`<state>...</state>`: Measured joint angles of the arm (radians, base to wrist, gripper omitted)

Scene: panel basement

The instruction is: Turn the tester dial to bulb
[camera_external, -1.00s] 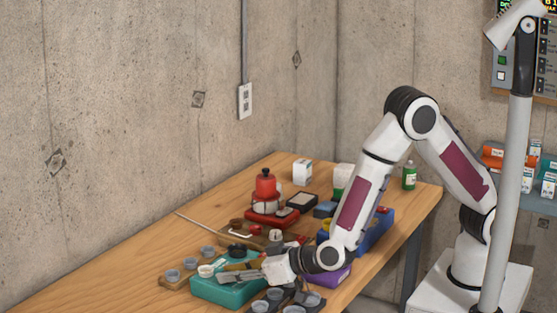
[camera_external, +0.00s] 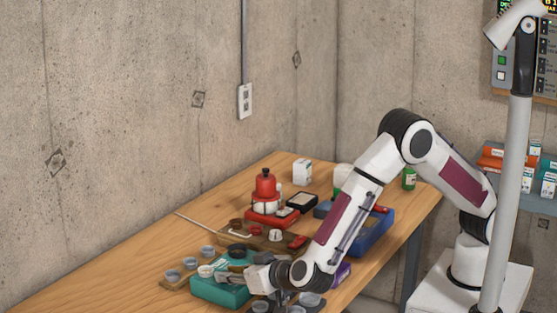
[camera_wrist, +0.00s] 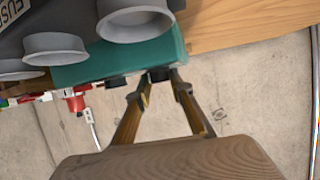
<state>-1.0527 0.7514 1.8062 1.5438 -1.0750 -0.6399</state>
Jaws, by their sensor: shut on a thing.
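The teal box (camera_external: 208,291), which I take to be the tester, sits near the front of the wooden table. My gripper (camera_external: 229,278) is low over the box in the external view. In the wrist view its fingers (camera_wrist: 162,79) close on one dark knob (camera_wrist: 159,74), which I take to be the dial. A second dark knob (camera_wrist: 117,81) is beside it, outside the fingers. No dial marking is readable, and my gripper hides part of the box.
Grey cups (camera_wrist: 136,22) stand close beside the teal box. A pole (camera_external: 507,200) stands at the right. The table's left side is clear.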

